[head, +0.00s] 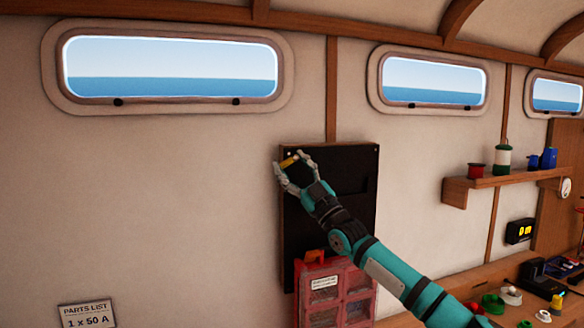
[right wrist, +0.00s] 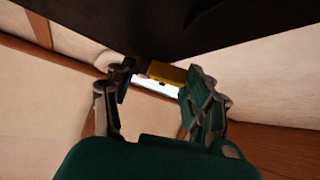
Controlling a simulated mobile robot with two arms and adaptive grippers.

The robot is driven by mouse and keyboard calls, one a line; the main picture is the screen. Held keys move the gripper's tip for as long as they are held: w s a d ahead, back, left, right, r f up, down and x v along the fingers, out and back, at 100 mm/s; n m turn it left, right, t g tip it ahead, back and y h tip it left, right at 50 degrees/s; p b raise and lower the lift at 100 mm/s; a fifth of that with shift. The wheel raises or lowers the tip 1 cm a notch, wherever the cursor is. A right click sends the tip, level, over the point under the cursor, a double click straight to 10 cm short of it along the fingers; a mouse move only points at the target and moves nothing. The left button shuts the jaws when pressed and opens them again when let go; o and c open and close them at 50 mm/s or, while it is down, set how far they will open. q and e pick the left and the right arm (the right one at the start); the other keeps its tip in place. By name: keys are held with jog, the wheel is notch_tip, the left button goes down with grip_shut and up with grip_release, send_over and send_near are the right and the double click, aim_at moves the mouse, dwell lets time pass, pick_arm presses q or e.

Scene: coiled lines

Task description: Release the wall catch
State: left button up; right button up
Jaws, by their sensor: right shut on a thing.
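The wall catch is a small yellow piece (head: 289,161) at the upper left of a black wall panel (head: 350,215). My right gripper (head: 287,172) is at the panel's upper left edge, shut on the catch. In the right wrist view, the yellow catch (right wrist: 167,72) sits between the fingertips of my right gripper (right wrist: 152,78), against the dark panel (right wrist: 190,30). The fingers hide part of the catch. My left gripper is not in view.
A red case with clear compartments (head: 335,290) stands below the panel. To the right are a wooden shelf (head: 520,182) with spools and a cluttered bench (head: 490,275). A parts list sign (head: 86,314) is at lower left. The wall left of the panel is clear.

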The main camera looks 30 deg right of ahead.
jog(key=shift+a+f+m+t+h+b, duration=0.15)
jog(key=shift+m+t+h+b, duration=0.25)
jog(key=shift+m+h+b, duration=0.65)
jog(key=shift+m+h, duration=0.45)
jog(key=shift+m, duration=0.3)
jog(key=shift+w+a+r+m+t+h, duration=0.1)
jog(key=shift+r+m+t+h, duration=0.15)
jog(key=shift+m+h, duration=0.45)
jog(key=m+h, duration=0.1)
jog(key=m+h+p, duration=0.1)
jog(key=shift+r+m, duration=0.2)
jog(key=shift+m, duration=0.1)
jog(key=shift+r+m+h+p, duration=0.15)
jog(key=shift+m+h+p, duration=1.05)
jog(key=shift+m+h, duration=1.5)
jog(key=shift+h, duration=0.3)
jog(key=o, duration=1.2)
jog(key=shift+c, duration=0.2)
